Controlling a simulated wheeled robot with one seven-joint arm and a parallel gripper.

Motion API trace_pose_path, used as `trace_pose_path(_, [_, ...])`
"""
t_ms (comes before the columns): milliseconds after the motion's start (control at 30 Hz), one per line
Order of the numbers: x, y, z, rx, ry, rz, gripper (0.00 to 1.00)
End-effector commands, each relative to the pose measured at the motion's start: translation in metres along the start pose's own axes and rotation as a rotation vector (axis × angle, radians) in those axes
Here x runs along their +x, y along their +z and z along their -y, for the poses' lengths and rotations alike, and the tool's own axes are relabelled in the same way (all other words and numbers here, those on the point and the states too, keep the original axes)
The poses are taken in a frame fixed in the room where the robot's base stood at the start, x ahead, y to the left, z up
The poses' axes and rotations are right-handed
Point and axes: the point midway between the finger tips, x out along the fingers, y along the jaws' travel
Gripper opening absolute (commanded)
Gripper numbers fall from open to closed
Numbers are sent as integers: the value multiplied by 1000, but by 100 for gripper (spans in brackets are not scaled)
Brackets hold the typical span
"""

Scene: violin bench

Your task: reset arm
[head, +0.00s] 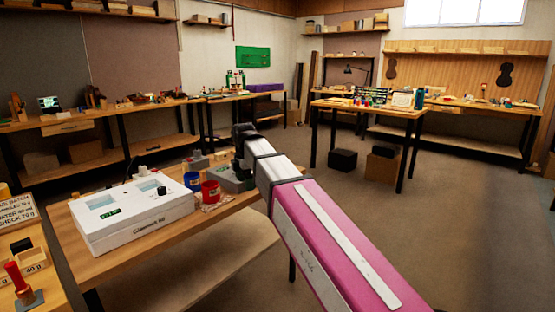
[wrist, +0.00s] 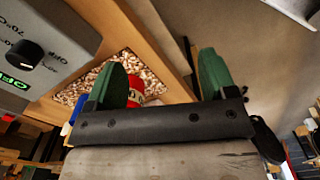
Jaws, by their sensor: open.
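My gripper (wrist: 163,75) shows in the wrist view with two green fingers spread wide apart. Nothing is held between them. A red container (wrist: 136,90) with a pale label shows beyond and partly behind the left finger. In the head view my arm reaches from the lower right toward the bench (head: 240,203) at the left. The fingers are hard to make out there, mostly hidden at the arm's far end near a small grey device (head: 230,183).
A white instrument box (head: 135,222), a blue cup (head: 192,181) and a red cup (head: 210,192) stand on the near bench. The wrist view shows a grey knobbed device (wrist: 50,45) and a tray of pale pellets (wrist: 95,82). Floor at the right (head: 455,230) is clear.

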Motion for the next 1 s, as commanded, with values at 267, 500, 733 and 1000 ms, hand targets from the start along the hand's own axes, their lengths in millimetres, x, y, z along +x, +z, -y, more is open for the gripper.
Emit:
trace_pose_path(267, [86,63,38,426,-5,0,78])
trace_pose_path(500, [168,121,90,900,-3,0,78])
trace_pose_path(733, [236,166,151,1355,-1,0,78])
trace_pose_path(1000, [299,199,223,1842,1,-2,78])
